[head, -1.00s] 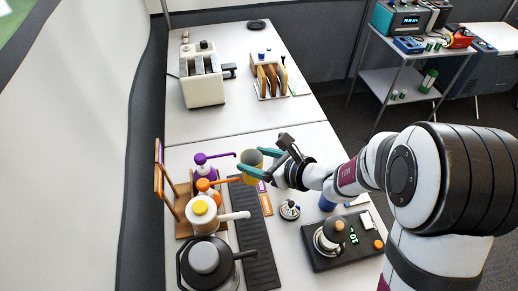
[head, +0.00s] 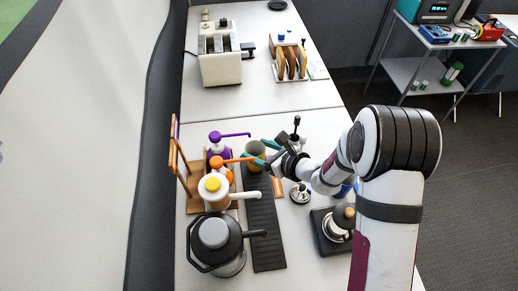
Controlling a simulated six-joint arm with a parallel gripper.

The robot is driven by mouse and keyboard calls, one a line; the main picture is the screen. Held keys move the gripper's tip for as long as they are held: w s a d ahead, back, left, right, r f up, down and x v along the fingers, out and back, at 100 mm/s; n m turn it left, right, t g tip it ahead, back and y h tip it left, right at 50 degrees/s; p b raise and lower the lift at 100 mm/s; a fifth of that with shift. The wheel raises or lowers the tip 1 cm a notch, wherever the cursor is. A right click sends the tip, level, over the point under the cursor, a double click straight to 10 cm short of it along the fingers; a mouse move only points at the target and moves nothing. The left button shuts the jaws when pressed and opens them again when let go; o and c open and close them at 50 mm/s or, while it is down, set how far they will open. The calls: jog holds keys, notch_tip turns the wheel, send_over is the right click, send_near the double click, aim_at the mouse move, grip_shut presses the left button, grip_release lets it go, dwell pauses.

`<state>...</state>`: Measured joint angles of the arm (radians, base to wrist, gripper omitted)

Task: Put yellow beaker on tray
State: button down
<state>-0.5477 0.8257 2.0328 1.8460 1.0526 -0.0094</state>
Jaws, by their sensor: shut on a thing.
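The yellow beaker (head: 254,153) is in the teal fingers of my gripper (head: 257,156), which is shut on it. The beaker looks upright. It appears at the far end of the long black ribbed tray (head: 264,235). The beaker's lower part is partly hidden by the fingers and an orange pump spout, so I cannot tell whether its base touches the tray or hangs above it.
A scale (head: 328,238) lies to the right.

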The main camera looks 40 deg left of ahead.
jog(key=shift+f, duration=0.1)
grip_release()
jog(key=v, duration=1.2)
jog(key=s+d+r+n+g+h, duration=0.1)
jog(key=s+d+r+n+g, duration=0.2)
jog(key=s+d+r+n, duration=0.45)
jog(key=s+d+r+n+h, duration=0.1)
jog(key=s+d+n+h, duration=0.5)
jog(key=d, duration=1)
jog(key=s+h, duration=0.3)
jog(key=s, duration=0.2)
jog(key=shift+d+r+n+t, duration=0.2)
jog(key=shift+n+t, duration=0.15)
jog(key=shift+t, duration=0.05)
